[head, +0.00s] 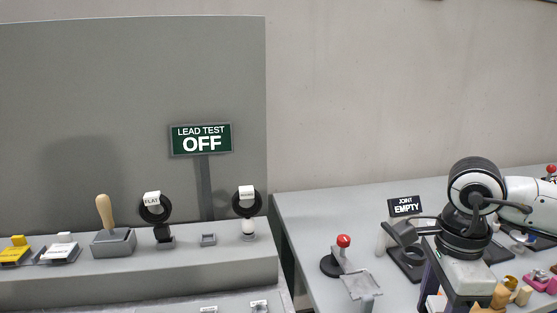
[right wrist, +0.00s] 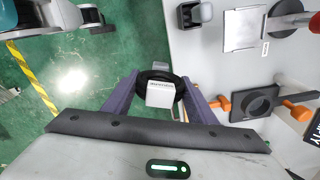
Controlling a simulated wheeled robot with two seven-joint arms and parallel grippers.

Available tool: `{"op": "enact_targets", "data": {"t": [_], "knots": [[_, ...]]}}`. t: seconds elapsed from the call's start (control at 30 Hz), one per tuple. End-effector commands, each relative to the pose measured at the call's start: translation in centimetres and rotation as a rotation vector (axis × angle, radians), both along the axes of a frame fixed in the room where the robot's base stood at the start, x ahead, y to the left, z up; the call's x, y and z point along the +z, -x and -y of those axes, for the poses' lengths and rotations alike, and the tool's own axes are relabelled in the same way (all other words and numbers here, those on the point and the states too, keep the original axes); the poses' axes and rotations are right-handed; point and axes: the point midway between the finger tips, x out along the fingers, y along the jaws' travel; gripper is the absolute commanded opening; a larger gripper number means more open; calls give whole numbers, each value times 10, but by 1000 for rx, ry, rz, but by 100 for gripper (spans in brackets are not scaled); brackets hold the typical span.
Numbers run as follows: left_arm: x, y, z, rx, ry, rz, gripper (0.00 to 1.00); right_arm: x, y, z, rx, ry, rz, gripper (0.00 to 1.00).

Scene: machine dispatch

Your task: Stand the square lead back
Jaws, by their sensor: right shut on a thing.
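My right gripper (right wrist: 158,94) is shut on a lead with a black ring and a white tag (right wrist: 161,96), seen in the right wrist view. The print on the tag is too small to read surely. In the head view my right arm is at the far right, over the right bench, and the held lead is hidden. On the left console the flat lead (head: 155,208) and another tagged lead (head: 247,205) stand upright. Between them is a small empty square socket (head: 208,239). My left gripper is not in view.
The lead test sign (head: 201,139) reads OFF. A wooden-handled block (head: 114,241) stands left of the leads. A gap separates console and bench.

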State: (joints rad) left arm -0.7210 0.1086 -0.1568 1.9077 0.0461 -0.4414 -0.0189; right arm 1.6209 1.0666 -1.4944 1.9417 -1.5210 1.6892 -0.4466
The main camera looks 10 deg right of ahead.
Motion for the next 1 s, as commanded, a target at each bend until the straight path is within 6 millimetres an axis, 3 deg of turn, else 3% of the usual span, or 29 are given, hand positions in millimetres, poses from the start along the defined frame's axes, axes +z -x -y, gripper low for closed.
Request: {"op": "enact_targets", "data": {"t": [0.4,0.6,0.8,1.0], "knots": [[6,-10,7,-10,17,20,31,-29,24,-56,1131,-3,-21,23],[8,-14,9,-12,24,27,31,-39,36,-76,1564,-8,-23,23],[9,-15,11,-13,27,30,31,-44,43,-85,1783,-13,-23,23],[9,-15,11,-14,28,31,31,-46,44,-88,1826,-19,-22,23]]}}
